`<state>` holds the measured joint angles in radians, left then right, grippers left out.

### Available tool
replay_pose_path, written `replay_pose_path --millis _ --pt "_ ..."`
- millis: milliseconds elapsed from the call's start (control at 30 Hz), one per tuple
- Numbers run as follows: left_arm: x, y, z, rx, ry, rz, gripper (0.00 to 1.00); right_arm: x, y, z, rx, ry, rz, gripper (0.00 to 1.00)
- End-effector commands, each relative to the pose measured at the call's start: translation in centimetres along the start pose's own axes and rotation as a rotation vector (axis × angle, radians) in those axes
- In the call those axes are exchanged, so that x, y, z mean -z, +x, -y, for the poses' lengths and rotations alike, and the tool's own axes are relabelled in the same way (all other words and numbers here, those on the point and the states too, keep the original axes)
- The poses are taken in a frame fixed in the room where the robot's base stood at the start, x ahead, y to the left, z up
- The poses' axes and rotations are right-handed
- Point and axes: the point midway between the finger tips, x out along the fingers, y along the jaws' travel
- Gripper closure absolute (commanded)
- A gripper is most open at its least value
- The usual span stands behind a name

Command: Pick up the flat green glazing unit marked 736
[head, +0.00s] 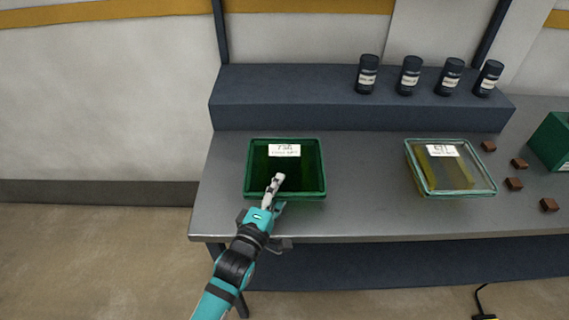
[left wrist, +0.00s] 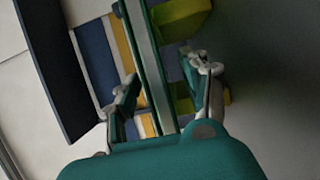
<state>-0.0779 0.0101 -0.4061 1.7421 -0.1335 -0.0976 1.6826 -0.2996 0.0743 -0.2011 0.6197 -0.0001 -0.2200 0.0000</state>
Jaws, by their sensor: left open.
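The flat green glazing unit (head: 313,172) lies on the grey bench at its left part, with a white label near its far edge that seems to read 736. My left gripper (head: 274,186) reaches over its near edge, left of the middle. In the left wrist view the left gripper (left wrist: 165,78) is open, its two fingers apart on either side of a long green edge strip (left wrist: 146,65), which looks like the unit's rim. I cannot tell whether a finger touches it. My right gripper is not in view.
A yellowish glazing unit (head: 467,178) with another label lies to the right. Several brown blocks (head: 514,184) and a green box (head: 556,141) are at the far right. Several dark jars (head: 409,76) stand on the raised shelf (head: 290,98) behind. The bench (head: 365,185) between the units is clear.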

Motion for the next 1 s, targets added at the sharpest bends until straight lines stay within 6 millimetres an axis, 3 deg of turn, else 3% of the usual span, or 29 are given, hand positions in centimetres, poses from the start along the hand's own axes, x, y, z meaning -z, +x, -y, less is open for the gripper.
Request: replay_pose_path --millis 200,500,867,1000 --pt "0.0 3.2 -0.3 -0.002 0.001 0.0 0.54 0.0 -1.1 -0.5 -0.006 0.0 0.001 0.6" --pt "0.0 3.7 -0.1 -0.001 0.0 0.0 0.54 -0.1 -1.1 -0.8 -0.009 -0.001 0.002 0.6" --pt "0.0 3.7 -0.1 -0.001 0.0 0.0 1.0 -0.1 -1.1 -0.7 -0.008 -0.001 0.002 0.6" --pt "0.0 3.7 -0.1 -0.001 0.0 0.0 1.0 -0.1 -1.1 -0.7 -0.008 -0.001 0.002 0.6"
